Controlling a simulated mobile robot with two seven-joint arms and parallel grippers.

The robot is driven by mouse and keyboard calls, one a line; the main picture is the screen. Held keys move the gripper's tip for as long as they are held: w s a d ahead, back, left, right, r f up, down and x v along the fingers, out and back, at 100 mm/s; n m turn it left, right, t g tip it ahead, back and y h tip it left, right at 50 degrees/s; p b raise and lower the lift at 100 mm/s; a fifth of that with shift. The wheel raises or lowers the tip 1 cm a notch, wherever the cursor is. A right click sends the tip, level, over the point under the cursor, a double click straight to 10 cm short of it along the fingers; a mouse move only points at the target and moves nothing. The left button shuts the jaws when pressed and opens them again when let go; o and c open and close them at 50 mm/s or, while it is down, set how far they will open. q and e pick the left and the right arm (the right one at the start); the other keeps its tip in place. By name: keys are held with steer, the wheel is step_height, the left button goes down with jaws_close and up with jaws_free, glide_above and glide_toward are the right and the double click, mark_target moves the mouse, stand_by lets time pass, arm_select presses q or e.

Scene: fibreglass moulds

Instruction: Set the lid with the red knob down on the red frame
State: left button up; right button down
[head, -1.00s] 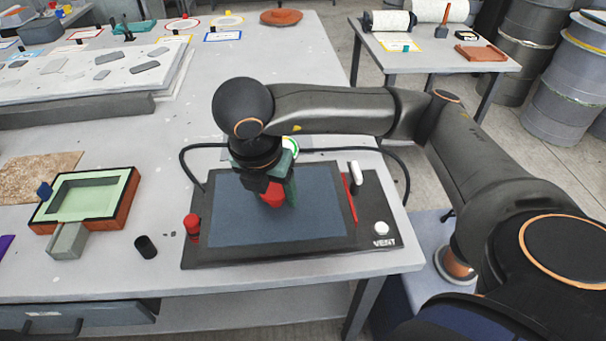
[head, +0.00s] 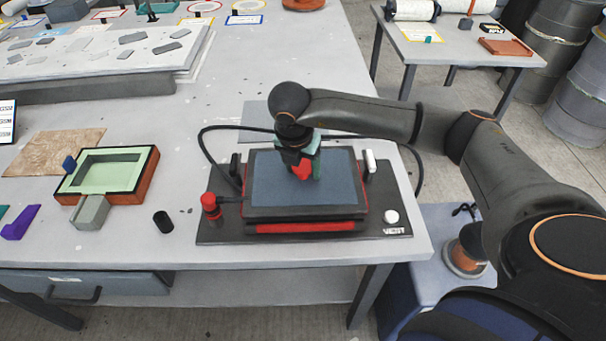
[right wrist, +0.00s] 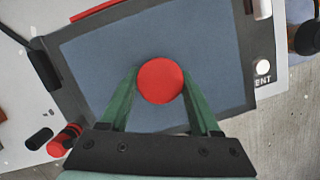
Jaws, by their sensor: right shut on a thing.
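The lid is a dark-edged plate with a blue-grey top (head: 268,188); it fills much of the right wrist view (right wrist: 105,62). Its red knob (right wrist: 160,80) stands between the green fingers of my right gripper (head: 304,170), which is shut on it. The red frame (head: 305,227) is mostly hidden under the lid. Its red front side shows below the lid's near edge, and a thin red line shows along the right. The lid looks level and over the frame; whether it touches cannot be told. My left gripper is out of view.
The frame's black base (head: 220,230) has a red-topped fitting (head: 210,205), a white-topped post (head: 370,160) and a white button (head: 391,216). A cable loops behind. A green-lined mould (head: 140,190) and a black cylinder (head: 162,222) stand to the left.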

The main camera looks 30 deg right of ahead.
mark_target(303, 177)
steer(key=shift+w+d+f, duration=0.25)
steer(key=shift+w+f, duration=0.1)
steer(key=shift+f, duration=0.1)
step_height(303, 177, down, 3)
steer(key=shift+p, duration=0.55)
steer(key=shift+f, duration=0.15)
steer(key=shift+f, duration=0.1)
steer(key=shift+c, duration=0.6)
jaws_free()
steer(key=b+v, duration=0.1)
steer(key=v, duration=1.1)
steer(key=shift+b, duration=0.3)
